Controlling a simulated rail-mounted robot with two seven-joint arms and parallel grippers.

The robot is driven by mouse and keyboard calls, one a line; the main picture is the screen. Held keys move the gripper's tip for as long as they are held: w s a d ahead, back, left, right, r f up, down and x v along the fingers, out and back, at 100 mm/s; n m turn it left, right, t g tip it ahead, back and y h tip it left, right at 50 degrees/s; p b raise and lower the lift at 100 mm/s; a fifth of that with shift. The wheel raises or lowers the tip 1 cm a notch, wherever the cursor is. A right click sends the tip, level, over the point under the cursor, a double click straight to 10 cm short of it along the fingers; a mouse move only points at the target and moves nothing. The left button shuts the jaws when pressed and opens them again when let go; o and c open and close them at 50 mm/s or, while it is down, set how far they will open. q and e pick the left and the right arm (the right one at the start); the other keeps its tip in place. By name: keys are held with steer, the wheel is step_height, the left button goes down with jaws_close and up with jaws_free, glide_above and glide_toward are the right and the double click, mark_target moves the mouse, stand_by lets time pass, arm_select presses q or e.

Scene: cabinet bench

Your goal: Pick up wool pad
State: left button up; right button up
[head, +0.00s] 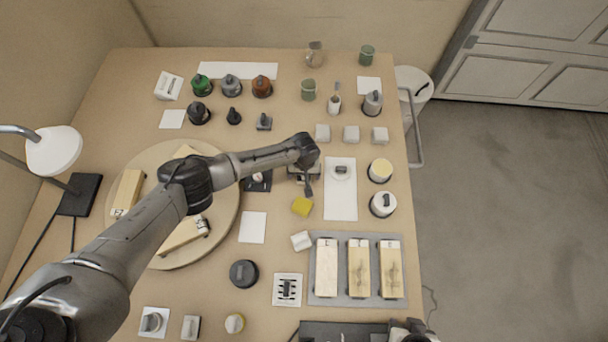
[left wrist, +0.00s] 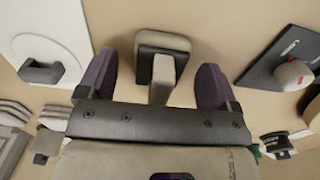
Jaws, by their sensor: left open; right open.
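A small pad with a dark, rounded-square base and an upright pale grey handle (left wrist: 162,75) stands on the bench in the left wrist view. It seems to be the wool pad, though its texture is not clear. My left gripper (left wrist: 158,85) is open, with one purplish finger on each side of the handle and a visible gap to both. In the head view my left gripper (head: 306,184) is low over the middle of the bench and largely hides the pad. Part of my right gripper (head: 410,332) shows at the bottom edge; its fingers are not clear.
A grey tray (head: 312,298) holds wooden blocks.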

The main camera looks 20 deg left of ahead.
arm_select(q)
steer(key=shift+c, duration=0.2)
steer(key=c, duration=1)
steer(key=shift+r, duration=0.15)
step_height(320, 180, up, 5)
steer(key=shift+f+p, duration=0.2)
steer(key=shift+p, duration=0.65)
steer(key=s+d+r, duration=0.1)
steer(key=d+r, duration=0.1)
steer(key=d, duration=0.1)
steer(key=s+d+r+p, duration=0.1)
steer(key=d+r, duration=0.1)
steer(key=d, duration=0.2)
steer(key=d+r, duration=0.2)
steer(key=d, duration=0.2)
steer(key=shift+s+d+r, duration=0.1)
steer(key=shift+s+d, duration=0.1)
steer(key=shift+s, duration=0.2)
